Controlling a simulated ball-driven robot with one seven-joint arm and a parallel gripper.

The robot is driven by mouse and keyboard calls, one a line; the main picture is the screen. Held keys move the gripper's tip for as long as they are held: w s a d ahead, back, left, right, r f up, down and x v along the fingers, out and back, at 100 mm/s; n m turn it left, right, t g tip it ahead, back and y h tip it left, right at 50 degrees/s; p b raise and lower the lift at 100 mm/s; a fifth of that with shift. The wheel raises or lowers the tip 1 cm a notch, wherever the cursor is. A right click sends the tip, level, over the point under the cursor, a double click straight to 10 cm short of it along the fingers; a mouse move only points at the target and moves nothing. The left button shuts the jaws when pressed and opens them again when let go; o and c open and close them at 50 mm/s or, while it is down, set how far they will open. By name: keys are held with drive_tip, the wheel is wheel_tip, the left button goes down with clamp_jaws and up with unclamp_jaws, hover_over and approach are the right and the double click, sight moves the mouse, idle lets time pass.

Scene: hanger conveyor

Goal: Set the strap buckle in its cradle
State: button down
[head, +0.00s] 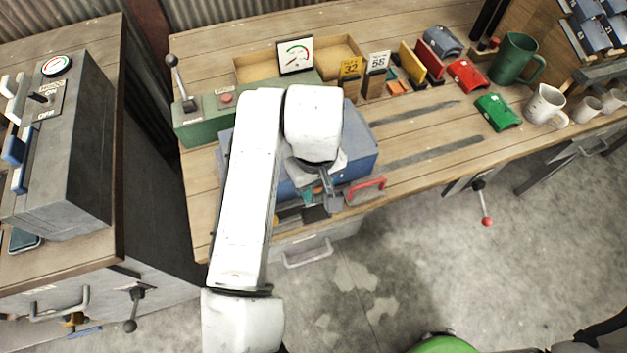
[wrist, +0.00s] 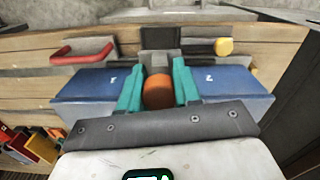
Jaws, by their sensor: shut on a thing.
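My gripper (wrist: 160,75) has teal fingers, shut on an orange rounded piece (wrist: 158,90) that appears to be the strap buckle. A grey block (wrist: 160,38) stands just beyond the fingertips, in line with them; it may be the cradle. Whether the buckle touches it I cannot tell. Beneath the gripper is a blue case (wrist: 235,80), also in the head view (head: 362,150), partly covered by my arm. In the head view my gripper (head: 325,188) is at the case's front edge, and the buckle is not clear there.
A red handle (wrist: 82,50) and a yellow knob (wrist: 224,46) flank the grey block. Behind the case are a green control box (head: 195,125) with a lever and a wooden tray (head: 345,45). Colored blocks and mugs (head: 515,57) stand to the right on the bench.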

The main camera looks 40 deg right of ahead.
drive_tip(key=shift+f+b, duration=2.4)
drive_tip(key=shift+f, duration=0.85)
drive_tip(key=shift+f, duration=0.15)
drive_tip(key=shift+f, duration=0.35)
drive_tip(key=shift+s+f, duration=0.1)
drive_tip(key=shift+f, duration=0.25)
drive_tip(key=shift+f+b, duration=0.3)
drive_tip(key=shift+b, duration=0.15)
